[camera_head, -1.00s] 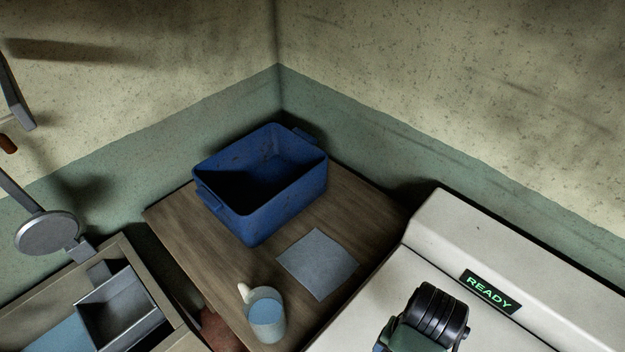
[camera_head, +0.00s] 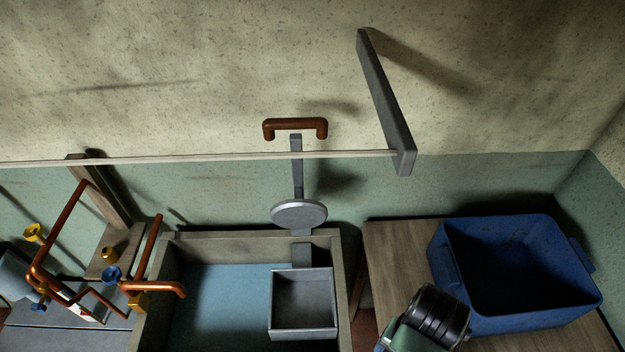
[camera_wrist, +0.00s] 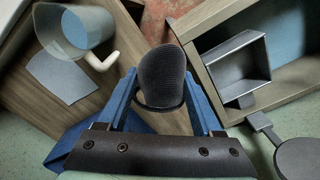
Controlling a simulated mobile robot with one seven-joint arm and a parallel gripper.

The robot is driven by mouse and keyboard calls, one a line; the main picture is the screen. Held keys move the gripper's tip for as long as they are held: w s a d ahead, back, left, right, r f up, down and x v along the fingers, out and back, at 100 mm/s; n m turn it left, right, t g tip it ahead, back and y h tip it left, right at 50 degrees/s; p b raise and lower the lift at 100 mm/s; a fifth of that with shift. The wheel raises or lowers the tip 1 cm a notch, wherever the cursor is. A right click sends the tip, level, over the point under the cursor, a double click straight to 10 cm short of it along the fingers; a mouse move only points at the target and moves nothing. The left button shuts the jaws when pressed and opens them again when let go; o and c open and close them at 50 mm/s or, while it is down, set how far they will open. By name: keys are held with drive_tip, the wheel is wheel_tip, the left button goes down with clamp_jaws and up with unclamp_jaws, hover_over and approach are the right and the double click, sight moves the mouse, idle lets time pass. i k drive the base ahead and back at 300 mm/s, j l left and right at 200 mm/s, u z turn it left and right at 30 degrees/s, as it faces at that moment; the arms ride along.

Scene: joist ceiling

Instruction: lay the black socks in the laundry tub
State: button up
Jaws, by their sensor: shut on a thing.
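The black socks (camera_wrist: 161,78) are a dark, ribbed roll in the wrist view. My gripper (camera_wrist: 160,92) is shut on them, with its blue fingers on either side. Behind them show the wooden table and a strip of reddish floor. The blue tub (camera_head: 468,325), open and with side handles, stands on the table at the right of the head view. Its inside is dark, and I cannot make out anything in it. A blue part of it (camera_wrist: 62,150) shows at the lower left of the wrist view, partly hidden by my gripper.
A stone sink (camera_head: 343,290) with blue water holds a grey metal tray (camera_head: 303,325). A round grey disc (camera_head: 299,213) hangs on a bar behind it. Copper pipes (camera_head: 158,288) stand at the left.

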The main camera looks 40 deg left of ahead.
sight(232, 311)
drive_tip(key=i+j+u, duration=0.1)
drive_tip(key=u, duration=0.4)
drive_tip(key=i+j+u, duration=0.1)
drive_tip(key=u, duration=0.4)
drive_tip(key=i+u, duration=0.2)
drive_tip(key=u, duration=0.25)
